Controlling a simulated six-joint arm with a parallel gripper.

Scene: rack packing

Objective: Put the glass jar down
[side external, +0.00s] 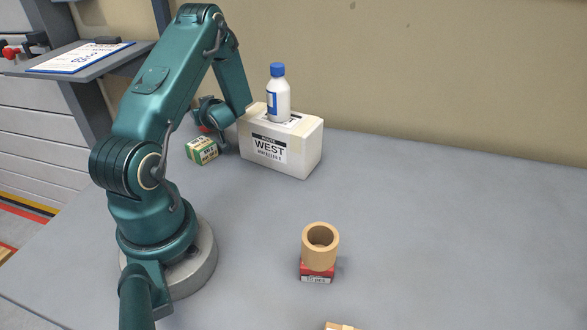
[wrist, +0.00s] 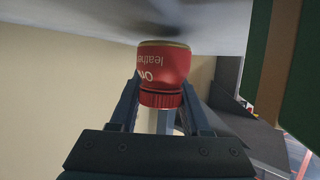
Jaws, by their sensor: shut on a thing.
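The jar (wrist: 162,68) has a red label with the word "leather" and a ribbed red lid. In the wrist view it sits upside down between the two fingers of my gripper (wrist: 160,95), which is shut on it. Its base is close to the grey table surface; I cannot tell whether it touches. In the side view my gripper (side external: 212,122) is low behind the green box and left of the white box, and only a sliver of red shows there. Most of the jar is hidden in that view.
A white box (side external: 301,154) marked WEST bears a white bottle (side external: 279,101) with a blue cap. A green and cream box (side external: 201,151) stands in front of my gripper. The right side of the table is clear.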

